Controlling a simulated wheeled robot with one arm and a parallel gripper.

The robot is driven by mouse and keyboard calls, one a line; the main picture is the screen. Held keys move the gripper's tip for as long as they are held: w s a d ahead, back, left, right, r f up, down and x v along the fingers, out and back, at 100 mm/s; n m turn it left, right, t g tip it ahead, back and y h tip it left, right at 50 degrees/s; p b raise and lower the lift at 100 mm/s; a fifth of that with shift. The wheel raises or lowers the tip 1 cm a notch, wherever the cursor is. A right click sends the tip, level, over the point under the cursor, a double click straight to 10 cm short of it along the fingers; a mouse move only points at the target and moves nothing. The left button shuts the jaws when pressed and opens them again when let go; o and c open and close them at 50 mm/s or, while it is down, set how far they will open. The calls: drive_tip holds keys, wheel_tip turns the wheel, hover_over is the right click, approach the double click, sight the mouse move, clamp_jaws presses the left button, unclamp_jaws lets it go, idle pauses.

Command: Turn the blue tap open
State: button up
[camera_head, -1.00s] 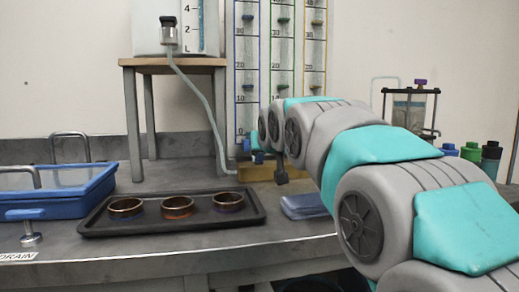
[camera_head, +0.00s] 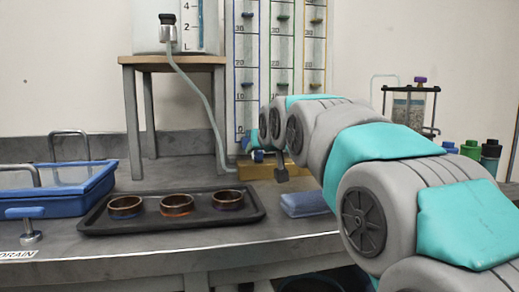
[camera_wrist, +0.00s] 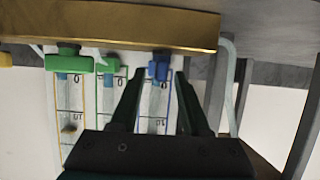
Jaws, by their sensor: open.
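The blue tap (camera_wrist: 160,66) shows in the wrist view below a yellow bar, at the end of the blue-edged measuring tube (camera_wrist: 153,105). My gripper (camera_wrist: 159,76) is open, with one dark finger on each side of the blue tap in the picture. Its fingers look apart from the tap; I cannot tell how far the tap lies beyond the tips. In the head view a small blue part, seemingly this tap (camera_head: 257,155), shows beside the end of my arm. My fingers cannot be made out clearly there.
A hose (camera_head: 205,100) runs down beside the tubes. A black tray (camera_head: 160,222) with three cups and a blue sponge (camera_head: 305,203) lie in front.

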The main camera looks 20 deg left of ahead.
drive_tip(key=v, duration=0.7)
drive_tip(key=shift+s+d+r, duration=0.15)
drive_tip(key=shift+s+d, duration=0.05)
drive_tip(key=shift+s, duration=0.1)
